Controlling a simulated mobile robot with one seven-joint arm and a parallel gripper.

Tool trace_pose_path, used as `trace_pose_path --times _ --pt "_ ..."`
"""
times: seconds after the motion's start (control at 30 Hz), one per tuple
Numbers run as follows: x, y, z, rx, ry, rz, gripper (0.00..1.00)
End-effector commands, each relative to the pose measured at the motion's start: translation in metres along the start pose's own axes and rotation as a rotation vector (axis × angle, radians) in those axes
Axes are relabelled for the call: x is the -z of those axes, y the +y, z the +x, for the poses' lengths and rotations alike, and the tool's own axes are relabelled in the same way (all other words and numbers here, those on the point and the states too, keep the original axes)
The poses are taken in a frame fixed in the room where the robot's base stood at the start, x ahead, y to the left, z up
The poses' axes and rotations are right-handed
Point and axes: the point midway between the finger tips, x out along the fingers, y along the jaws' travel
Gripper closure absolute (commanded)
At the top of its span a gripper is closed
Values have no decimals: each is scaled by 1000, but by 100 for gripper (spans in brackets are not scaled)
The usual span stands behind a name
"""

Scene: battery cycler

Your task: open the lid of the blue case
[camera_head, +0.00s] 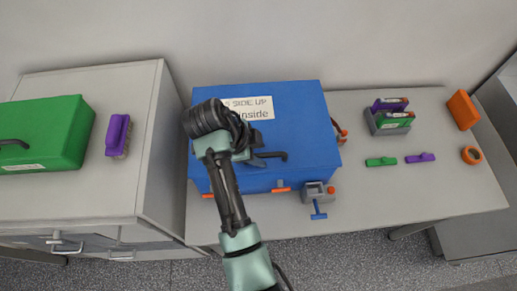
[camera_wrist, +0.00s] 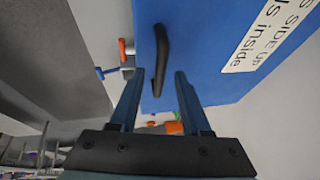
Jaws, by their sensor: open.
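The blue case (camera_head: 300,105) stands on the table with its lid shut, and a white label (camera_head: 248,107) is on top. A dark bar handle (camera_head: 274,155) is on the lid, partly hidden by my gripper (camera_head: 255,150). In the wrist view, the case (camera_wrist: 210,60) fills the upper right and the black handle (camera_wrist: 162,50) runs nearly upright. Its lower end lies in line with the gap between the fingertips of my open gripper (camera_wrist: 159,76). I see no clear contact. Orange latches (camera_head: 281,190) show along the front edge.
A grey block with a blue lever (camera_head: 318,197) stands at the case's front right corner. A green case (camera_head: 45,130) and a purple brush (camera_head: 118,134) are on the left cabinet. Battery holders (camera_head: 390,117) and small coloured items are at right. The table's front right is clear.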

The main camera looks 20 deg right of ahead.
Motion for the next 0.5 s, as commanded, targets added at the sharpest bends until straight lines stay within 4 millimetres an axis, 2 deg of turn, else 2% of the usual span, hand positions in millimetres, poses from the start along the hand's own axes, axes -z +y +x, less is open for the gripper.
trace_pose_path --times 0.2,0.47,0.5 --pt "0 0 0 0 0 0 53" --pt "0 0 0 0 0 0 100" --pt "0 0 0 0 0 0 100"
